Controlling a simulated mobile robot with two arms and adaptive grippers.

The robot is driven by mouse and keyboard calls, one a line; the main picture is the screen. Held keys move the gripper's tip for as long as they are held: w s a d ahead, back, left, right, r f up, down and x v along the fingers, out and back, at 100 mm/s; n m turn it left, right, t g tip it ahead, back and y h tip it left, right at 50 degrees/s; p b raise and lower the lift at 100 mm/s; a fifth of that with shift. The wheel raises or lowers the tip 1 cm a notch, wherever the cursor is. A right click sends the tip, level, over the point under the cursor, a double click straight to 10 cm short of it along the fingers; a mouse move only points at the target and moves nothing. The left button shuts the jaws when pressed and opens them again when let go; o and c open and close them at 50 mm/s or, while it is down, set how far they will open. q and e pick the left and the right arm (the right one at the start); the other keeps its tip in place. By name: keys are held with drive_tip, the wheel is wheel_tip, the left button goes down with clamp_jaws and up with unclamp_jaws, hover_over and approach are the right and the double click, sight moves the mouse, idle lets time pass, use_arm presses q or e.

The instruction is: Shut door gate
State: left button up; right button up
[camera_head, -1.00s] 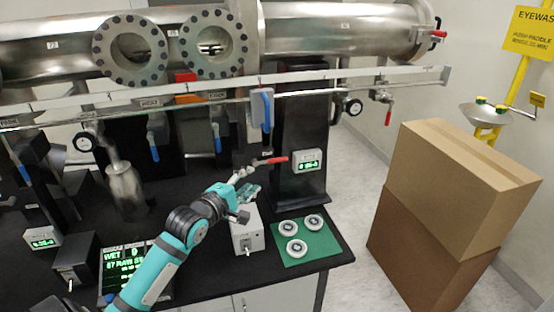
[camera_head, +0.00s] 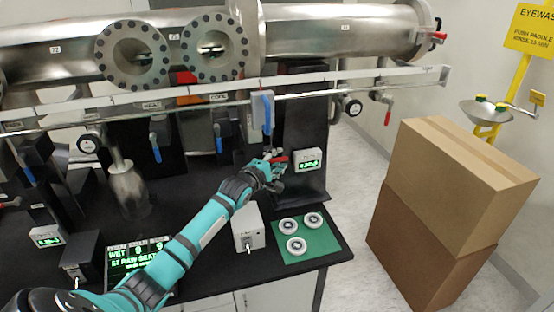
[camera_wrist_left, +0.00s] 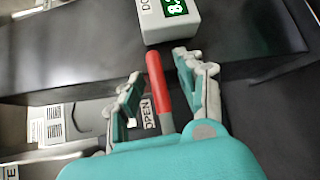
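The red-tipped door gate handle (camera_head: 280,159) sticks out sideways below the rail, left of a small white display box (camera_head: 307,160) with green digits. My left gripper (camera_head: 272,168) is at the handle in the head view. In the left wrist view the red handle (camera_wrist_left: 159,80) lies between the two fingers of my left gripper (camera_wrist_left: 157,85), which are apart with a gap on each side. An "OPEN" label (camera_wrist_left: 147,112) shows beside the handle. The display box (camera_wrist_left: 168,18) is just past the fingertips. My right gripper is not in view.
A white box (camera_head: 248,230) and a green mat (camera_head: 322,245) with white round parts sit on the black bench below my arm. A blue-handled valve (camera_head: 266,112) hangs on the rail just above. Cardboard boxes (camera_head: 435,215) stand on the floor at right.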

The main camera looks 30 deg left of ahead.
use_arm(q)
drive_tip(key=shift+c, duration=0.2)
clamp_jaws()
idle(0.3)
drive_tip(key=shift+w, duration=0.1)
